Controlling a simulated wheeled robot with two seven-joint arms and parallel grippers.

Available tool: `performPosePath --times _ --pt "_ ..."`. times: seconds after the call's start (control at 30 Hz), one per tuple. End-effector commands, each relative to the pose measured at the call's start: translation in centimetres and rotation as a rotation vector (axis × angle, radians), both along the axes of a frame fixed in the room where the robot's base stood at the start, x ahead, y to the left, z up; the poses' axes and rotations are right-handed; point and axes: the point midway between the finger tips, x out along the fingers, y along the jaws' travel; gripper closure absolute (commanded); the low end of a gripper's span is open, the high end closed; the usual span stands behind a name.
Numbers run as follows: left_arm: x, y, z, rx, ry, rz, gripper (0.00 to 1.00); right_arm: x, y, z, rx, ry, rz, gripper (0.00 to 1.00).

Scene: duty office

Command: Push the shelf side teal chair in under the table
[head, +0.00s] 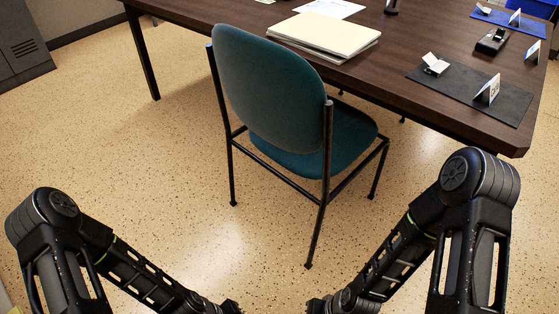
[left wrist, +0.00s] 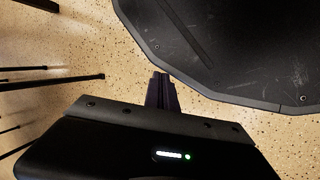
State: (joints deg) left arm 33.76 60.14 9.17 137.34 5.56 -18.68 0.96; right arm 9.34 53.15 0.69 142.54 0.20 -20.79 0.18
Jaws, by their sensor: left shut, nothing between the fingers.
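The teal chair (head: 275,95) stands upright on the floor in the middle of the head view, its rounded back towards me. Its seat (head: 345,140) faces the table (head: 220,12), and the front of the seat is close to the table's near edge. The dark legs at the left of the left wrist view (left wrist: 60,82) look like the chair's. My left gripper (left wrist: 162,78) is shut and empty, low over the floor and apart from those legs. My right forearm reaches the bottom edge of the head view; its fingers are out of frame.
A folder stack (head: 325,36) lies on the table behind the chair back. A dark mat (head: 455,82) with small cards and a tape dispenser (head: 492,40) are at the right. A grey cabinet (head: 22,45) stands at the far left. The floor (head: 130,165) left of the chair is clear.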

Motion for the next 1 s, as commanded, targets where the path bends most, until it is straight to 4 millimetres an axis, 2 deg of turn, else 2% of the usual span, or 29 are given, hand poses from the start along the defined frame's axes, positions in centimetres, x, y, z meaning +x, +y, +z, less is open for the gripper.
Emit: performPosePath --times 0.03,0.1,0.23,0.33,0.47,0.5,0.87,1.0 --pt "-0.2 0.1 -0.5 0.03 -0.041 -0.087 1.0 0.1 -0.1 -1.0 -0.001 -0.001 -0.002 1.0" --pt "-0.4 0.2 -0.4 0.058 -0.078 -0.171 1.0 0.2 -0.1 -1.6 -0.002 -0.003 -0.003 1.0" --pt "-0.5 0.1 -0.3 0.095 -0.118 -0.281 1.0 0.2 -0.2 -2.5 -0.004 -0.005 -0.005 1.0" --pt "0.1 -0.1 -0.3 0.12 -0.147 -0.341 1.0 0.3 -0.3 -3.2 -0.004 -0.005 -0.007 1.0" --pt "1.2 -1.8 -0.2 0.13 -0.198 -0.422 1.0 0.3 -0.3 -4.0 -0.004 -0.006 -0.008 1.0" --pt "1.1 -1.6 1.7 0.13 -0.194 -0.416 1.0 0.3 -0.3 -2.1 -0.004 -0.004 -0.007 1.0" --pt "0.7 -1.9 8.8 0.12 -0.185 -0.417 1.0 -0.1 0.1 5.1 0.002 0.001 0.003 1.0" --pt "0.5 -2.2 13.1 0.116 -0.183 -0.422 1.0 -0.3 0.3 9.4 0.006 0.004 0.009 1.0"
